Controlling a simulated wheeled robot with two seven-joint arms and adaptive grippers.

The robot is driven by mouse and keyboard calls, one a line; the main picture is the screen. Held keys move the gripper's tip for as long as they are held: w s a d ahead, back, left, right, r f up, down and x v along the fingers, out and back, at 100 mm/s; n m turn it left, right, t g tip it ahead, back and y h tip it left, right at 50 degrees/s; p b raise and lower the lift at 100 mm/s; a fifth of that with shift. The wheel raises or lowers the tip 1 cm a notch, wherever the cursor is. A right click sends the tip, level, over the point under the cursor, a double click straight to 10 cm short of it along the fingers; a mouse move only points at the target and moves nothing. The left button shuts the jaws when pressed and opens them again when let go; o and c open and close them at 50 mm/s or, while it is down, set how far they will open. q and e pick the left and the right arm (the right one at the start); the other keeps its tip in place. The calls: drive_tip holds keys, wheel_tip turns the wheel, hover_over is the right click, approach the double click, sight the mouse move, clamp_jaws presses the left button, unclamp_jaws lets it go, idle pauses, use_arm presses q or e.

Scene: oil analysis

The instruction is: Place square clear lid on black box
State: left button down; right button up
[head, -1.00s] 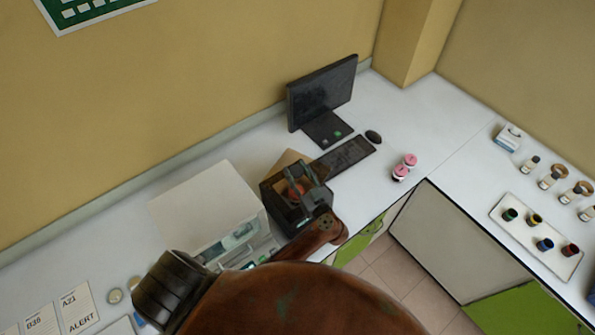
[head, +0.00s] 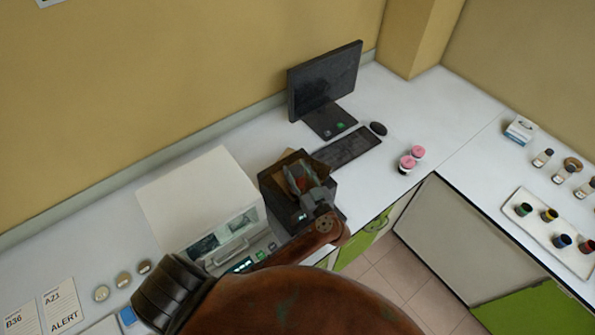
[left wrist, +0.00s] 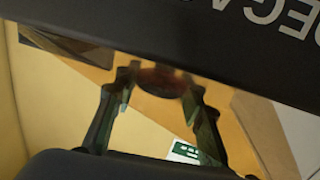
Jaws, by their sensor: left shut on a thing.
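The black box (head: 288,217) stands on the white counter, right of the white instrument. In the left wrist view a dark panel with upside-down white lettering (left wrist: 180,30) fills the top; it seems to be the box's side. My left gripper (head: 294,182) is over the box's open top in the head view, fingers partly hiding it. In the left wrist view its fingers (left wrist: 158,88) are spaced apart with a reddish-brown round thing between or behind them. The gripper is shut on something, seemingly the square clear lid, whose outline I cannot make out. My right gripper is not in view.
A white instrument (head: 200,200) stands close left of the box. A keyboard (head: 347,150), monitor (head: 325,85) and mouse (head: 378,128) are behind it. Pink-capped jars (head: 408,163) stand to the right. A white tray (head: 540,240) holds several small jars.

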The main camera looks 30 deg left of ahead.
use_arm(q)
drive_tip(key=shift+f, duration=0.5)
idle(0.6)
drive_tip(key=c, duration=1.2)
unclamp_jaws()
drive_tip(key=shift+s+f, duration=0.1)
drive_tip(key=shift+f, duration=0.05)
drive_tip(key=v, duration=1.2)
